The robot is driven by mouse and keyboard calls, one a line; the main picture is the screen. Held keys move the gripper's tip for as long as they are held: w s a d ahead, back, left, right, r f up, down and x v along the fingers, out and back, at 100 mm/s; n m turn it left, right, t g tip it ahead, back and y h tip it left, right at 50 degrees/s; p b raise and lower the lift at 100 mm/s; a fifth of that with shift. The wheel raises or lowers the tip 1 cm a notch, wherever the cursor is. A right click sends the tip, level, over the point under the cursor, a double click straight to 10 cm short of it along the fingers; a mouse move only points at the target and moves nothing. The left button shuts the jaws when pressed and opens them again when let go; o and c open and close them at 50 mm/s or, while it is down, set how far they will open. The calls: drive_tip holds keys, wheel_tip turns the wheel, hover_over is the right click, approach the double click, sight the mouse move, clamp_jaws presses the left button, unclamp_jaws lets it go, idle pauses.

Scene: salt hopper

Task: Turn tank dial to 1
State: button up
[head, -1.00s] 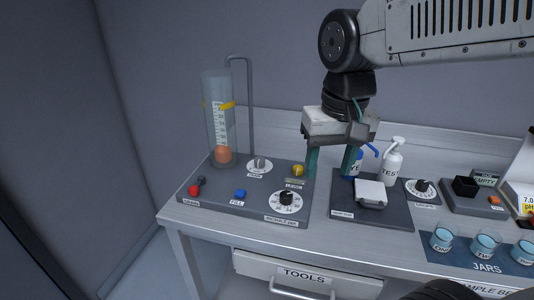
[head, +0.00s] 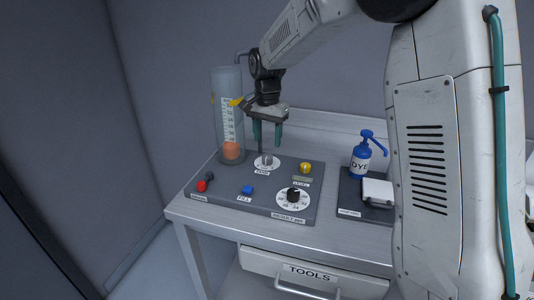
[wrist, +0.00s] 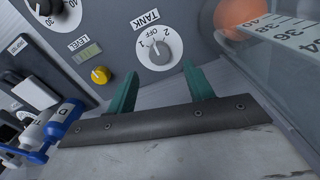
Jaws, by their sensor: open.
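The tank dial (head: 266,162) is a white disc with a grey knob on the dark panel, in front of the clear tank (head: 229,120). In the wrist view the tank dial (wrist: 158,47) shows OFF, 1 and 2 around its knob, with the TANK label beside it. I cannot tell for sure which mark the knob points to. My gripper (head: 267,143) is open and points down just above the dial. In the wrist view its green fingers (wrist: 161,72) are apart, nothing between them, and the dial lies beyond their tips.
The panel also bears a yellow knob (head: 305,168) by the level display, a blue fill button (head: 247,189), a red-handled control (head: 202,185) and a black-knobbed dial (head: 293,195). The tank stands close beside my gripper. A blue dye bottle (head: 361,157) is at right.

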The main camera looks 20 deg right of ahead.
sight(267, 156)
wheel_tip(267, 156, down, 6)
drive_tip(key=shift+f, duration=0.1)
drive_tip(key=c, duration=1)
